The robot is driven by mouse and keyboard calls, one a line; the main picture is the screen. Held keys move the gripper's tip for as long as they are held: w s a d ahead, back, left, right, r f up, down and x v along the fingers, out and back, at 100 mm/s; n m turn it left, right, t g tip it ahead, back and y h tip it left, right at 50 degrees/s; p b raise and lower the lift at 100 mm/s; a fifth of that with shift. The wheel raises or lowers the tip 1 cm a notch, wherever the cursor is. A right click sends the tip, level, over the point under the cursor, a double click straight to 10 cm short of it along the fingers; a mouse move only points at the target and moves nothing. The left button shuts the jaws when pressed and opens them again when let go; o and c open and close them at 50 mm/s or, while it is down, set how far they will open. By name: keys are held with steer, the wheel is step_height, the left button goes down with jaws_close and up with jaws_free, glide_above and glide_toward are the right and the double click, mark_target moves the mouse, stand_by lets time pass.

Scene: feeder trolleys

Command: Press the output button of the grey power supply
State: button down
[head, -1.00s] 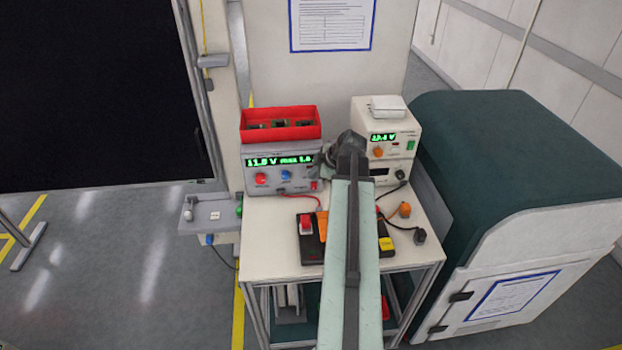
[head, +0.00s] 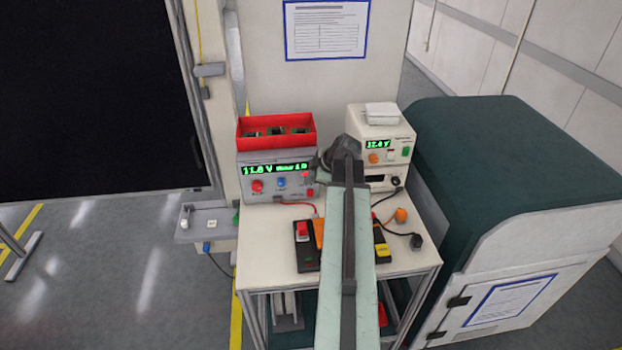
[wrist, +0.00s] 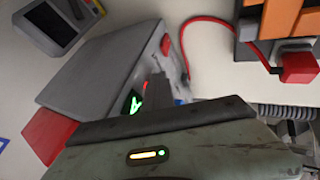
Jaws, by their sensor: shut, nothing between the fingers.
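The grey power supply (head: 262,196) stands at the back left of the trolley top. It has a lit green display (head: 275,169), a red knob (head: 257,186), a blue knob (head: 281,182) and a small red control (head: 310,192) at its lower right. My gripper (head: 317,180) is shut and empty at the right end of its front face, and partly covers that side. In the wrist view, my finger (wrist: 158,92) stands in front of the supply's face, with a red part (wrist: 165,44) showing beyond it. I cannot tell whether the finger touches, and the output button is not clearly identifiable.
A red bin (head: 250,126) with circuit boards sits on the grey supply. A cream instrument (head: 398,152) stands to the right, behind my arm. Red and black leads, a dark box (head: 306,256) and an orange plug (head: 401,214) lie in front. A green cabinet (head: 500,150) stands right.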

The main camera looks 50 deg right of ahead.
steer(key=s+a+r+p, duration=0.2)
steer(key=s+r+p, duration=0.6)
steer(key=s, duration=0.1)
steer(key=shift+a, duration=0.3)
step_height(320, 180, up, 7)
steer(key=p, duration=0.7)
stand_by(0.4)
